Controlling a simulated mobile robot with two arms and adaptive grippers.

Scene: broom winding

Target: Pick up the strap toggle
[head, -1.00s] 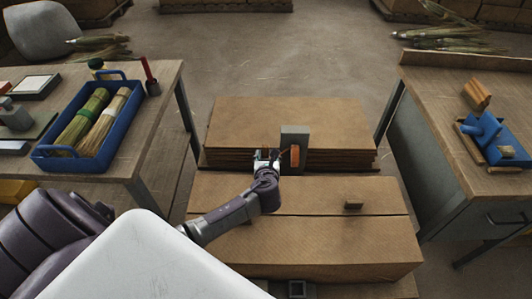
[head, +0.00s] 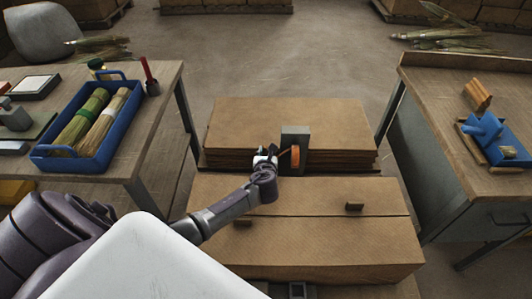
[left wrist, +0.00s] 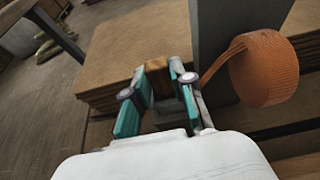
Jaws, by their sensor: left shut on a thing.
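The strap toggle (left wrist: 158,78) is a small brown wooden-looking piece between the teal-padded fingers of my left gripper in the left wrist view. My left gripper (left wrist: 160,92) is shut on it. In the head view my left gripper (head: 265,158) is just left of a grey upright post (head: 293,138), and the toggle is too small there to make out. A roll of orange strap (left wrist: 265,68) is on the post, its loose end hanging toward the gripper; the roll also shows in the head view (head: 295,157). My right gripper is not in view.
A left table holds a blue tray (head: 118,136) of bundles. A right bench (head: 440,95) holds a blue tool (head: 487,128).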

